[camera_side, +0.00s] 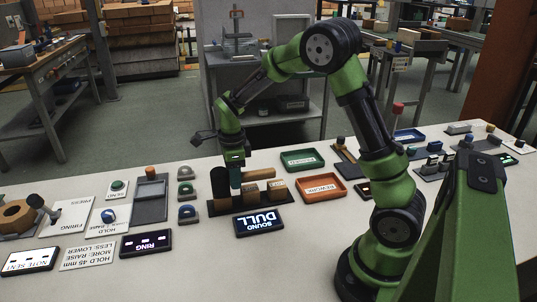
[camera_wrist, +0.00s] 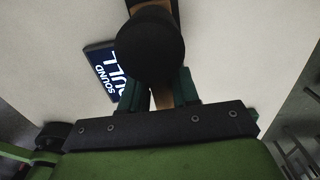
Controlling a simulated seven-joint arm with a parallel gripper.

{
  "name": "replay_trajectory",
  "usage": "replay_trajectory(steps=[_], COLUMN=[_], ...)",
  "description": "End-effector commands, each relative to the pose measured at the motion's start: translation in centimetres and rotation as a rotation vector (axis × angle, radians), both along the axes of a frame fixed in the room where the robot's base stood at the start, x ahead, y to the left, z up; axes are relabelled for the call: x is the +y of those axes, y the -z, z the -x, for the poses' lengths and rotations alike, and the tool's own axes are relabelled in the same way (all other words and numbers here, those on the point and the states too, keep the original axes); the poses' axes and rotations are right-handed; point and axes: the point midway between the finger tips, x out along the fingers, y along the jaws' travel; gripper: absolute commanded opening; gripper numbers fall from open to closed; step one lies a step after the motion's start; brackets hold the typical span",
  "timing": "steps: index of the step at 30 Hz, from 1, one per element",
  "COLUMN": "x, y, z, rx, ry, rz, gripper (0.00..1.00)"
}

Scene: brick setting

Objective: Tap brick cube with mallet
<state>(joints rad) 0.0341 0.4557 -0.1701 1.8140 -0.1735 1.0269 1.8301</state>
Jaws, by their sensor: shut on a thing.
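My gripper (camera_side: 236,178) points down over the row of brick cubes. It is shut on the mallet, whose dark rounded head (camera_side: 220,182) is left of the fingers. In the wrist view the black head (camera_wrist: 152,45) fills the upper middle, with the tan handle between the fingertips (camera_wrist: 160,93). The row on the dark base has a left cube (camera_side: 222,204) under the head, a middle cube (camera_side: 250,190) and a right cube (camera_side: 277,189). I cannot tell whether the head touches the left cube. A dark display (camera_side: 259,222) in front reads "SOUND DULL"; it also shows in the wrist view (camera_wrist: 100,68).
Behind and right of the cubes are a green tray (camera_side: 302,158) and an orange "REWORK" tray (camera_side: 321,188). Left are several domed pieces (camera_side: 187,190), a grey panel (camera_side: 150,198) and a "RING" display (camera_side: 146,242). The white table front is clear right of the sound display.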

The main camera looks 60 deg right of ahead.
Motion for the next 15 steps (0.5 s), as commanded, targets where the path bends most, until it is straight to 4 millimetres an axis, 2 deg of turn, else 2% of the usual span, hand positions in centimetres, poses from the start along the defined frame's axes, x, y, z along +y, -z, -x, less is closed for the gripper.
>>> replay_trajectory(steps=[15], x=[0.0], y=[-4.3], z=[-0.1], rx=[-0.006], ry=[-0.001], rz=[0.002], gripper=[0.0])
